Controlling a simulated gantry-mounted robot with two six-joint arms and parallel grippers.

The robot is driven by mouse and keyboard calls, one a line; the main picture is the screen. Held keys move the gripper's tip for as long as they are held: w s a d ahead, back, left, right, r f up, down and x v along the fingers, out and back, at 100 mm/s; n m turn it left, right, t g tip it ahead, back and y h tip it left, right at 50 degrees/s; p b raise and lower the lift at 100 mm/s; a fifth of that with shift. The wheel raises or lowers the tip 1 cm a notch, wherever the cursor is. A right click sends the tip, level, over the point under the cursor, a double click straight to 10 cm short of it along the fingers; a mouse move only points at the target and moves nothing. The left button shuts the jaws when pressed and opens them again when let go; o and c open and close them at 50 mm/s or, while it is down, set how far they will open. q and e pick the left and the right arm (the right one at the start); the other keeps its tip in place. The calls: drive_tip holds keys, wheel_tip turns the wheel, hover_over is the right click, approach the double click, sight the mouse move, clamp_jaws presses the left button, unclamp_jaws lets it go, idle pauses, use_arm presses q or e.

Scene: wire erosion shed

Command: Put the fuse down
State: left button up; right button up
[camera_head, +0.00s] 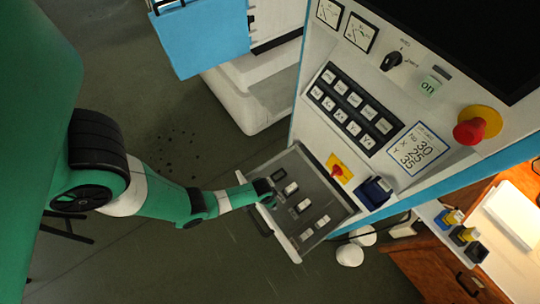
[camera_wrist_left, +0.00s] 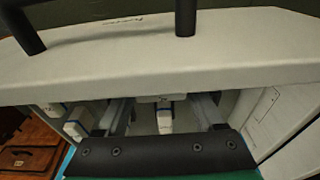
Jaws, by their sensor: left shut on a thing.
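My left gripper (camera_head: 268,190) is at the left edge of the open grey drawer (camera_head: 328,183) below the control panel. In the left wrist view its two fingers (camera_wrist_left: 163,112) stand on either side of a small white fuse (camera_wrist_left: 164,122), and the gripper is shut on it. The fuse's far end is hard to make out. In the head view, the gripper hides the held fuse. Several white pieces (camera_head: 291,188) and a dark holder (camera_head: 278,175) sit in the drawer. My right gripper is not in view.
The drawer's pale front (camera_wrist_left: 160,55) and black handle (camera_head: 262,222) are close to my gripper. A red button (camera_head: 338,170) on yellow and a dark blue block (camera_head: 374,192) are beside the drawer. A wooden cabinet (camera_head: 435,270) stands at the right.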

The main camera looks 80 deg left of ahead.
use_arm(q)
wheel_tip(320, 180, down, 4)
drive_tip(key=shift+r+b, duration=0.25)
drive_tip(key=shift+b, duration=0.75)
drive_tip(key=shift+r, duration=0.2)
drive_tip(key=shift+f, duration=0.2)
drive_tip(key=o, duration=1.5)
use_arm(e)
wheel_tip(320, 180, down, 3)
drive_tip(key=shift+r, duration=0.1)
use_arm(q)
drive_tip(key=shift+o, duration=0.2)
drive_tip(key=shift+r, duration=0.15)
wheel_tip(320, 180, up, 12)
drive_tip(key=s+p, duration=0.1)
drive_tip(key=p, duration=1.1)
drive_tip(key=shift+s+d, duration=0.3)
drive_tip(key=shift+d, duration=0.1)
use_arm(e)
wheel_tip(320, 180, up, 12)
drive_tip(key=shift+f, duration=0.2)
